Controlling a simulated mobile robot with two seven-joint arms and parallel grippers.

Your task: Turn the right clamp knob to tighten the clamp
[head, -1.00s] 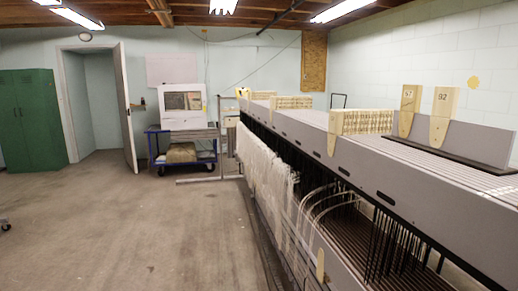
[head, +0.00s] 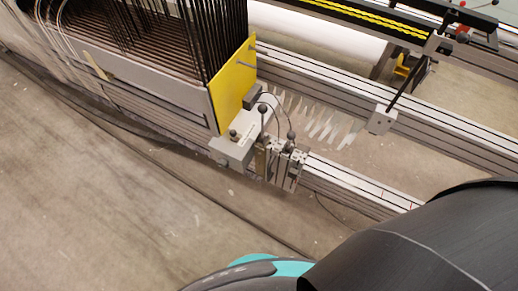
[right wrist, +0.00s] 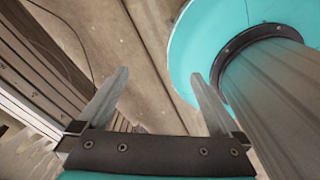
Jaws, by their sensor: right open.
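In the head view, a small grey clamp assembly (head: 235,152) sits on the rail at the corner of the machine, with dark round knobs on short stems. One knob (head: 263,108) is upper middle, one (head: 291,135) is to the right and one (head: 233,133) is to the left; I cannot tell which is the right clamp knob. My right gripper (right wrist: 160,73) shows only in the right wrist view. Its two fingers are spread apart with nothing between them, above floor. No knob shows in that view. My left gripper is not in view.
A yellow end plate (head: 236,85) stands beside the clamp. Metal rails (head: 350,185) run to the right, with a grey block and black rod (head: 381,120) on the farther one. A cable lies along the floor. Open concrete floor (head: 80,200) is at the left.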

